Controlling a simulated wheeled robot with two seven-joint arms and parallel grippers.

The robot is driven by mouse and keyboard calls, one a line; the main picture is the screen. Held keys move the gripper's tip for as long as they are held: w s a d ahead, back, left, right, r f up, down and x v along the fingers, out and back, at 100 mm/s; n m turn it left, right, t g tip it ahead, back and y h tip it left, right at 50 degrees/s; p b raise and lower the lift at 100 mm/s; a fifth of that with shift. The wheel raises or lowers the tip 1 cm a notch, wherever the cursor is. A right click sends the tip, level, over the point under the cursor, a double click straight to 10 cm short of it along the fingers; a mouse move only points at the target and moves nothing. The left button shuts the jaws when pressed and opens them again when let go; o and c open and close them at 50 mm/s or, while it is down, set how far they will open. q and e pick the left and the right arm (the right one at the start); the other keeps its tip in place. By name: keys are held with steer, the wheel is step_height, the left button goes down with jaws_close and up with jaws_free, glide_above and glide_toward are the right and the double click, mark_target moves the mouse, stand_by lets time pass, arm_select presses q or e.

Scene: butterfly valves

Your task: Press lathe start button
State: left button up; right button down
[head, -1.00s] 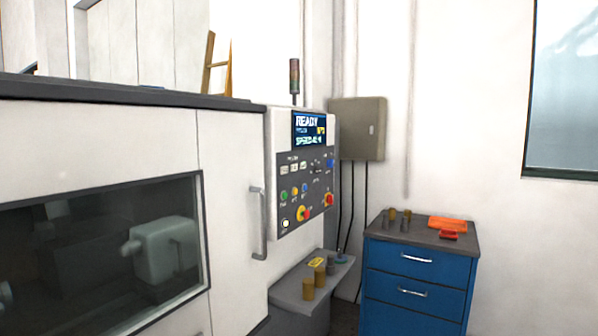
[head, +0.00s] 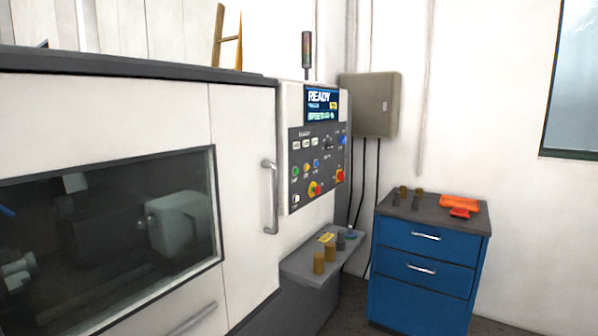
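The lathe (head: 243,130) is a large white machine with a dark top edge, filling the left and middle of the head view. Its control panel (head: 317,150) is at its right end, with a lit screen (head: 321,104) reading READY. Below the screen are several small buttons and knobs. A green button (head: 295,171) sits at the panel's left, and a red knob on a yellow base (head: 315,189) is lower down. The button labels are too small to read. Neither of my grippers is in view.
The lathe door has a window (head: 110,240) and a vertical handle (head: 269,197). A grey ledge (head: 300,270) holding small cylinders juts out below the panel. A blue drawer cabinet (head: 425,265) stands at right. A grey box (head: 368,104) hangs on the wall.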

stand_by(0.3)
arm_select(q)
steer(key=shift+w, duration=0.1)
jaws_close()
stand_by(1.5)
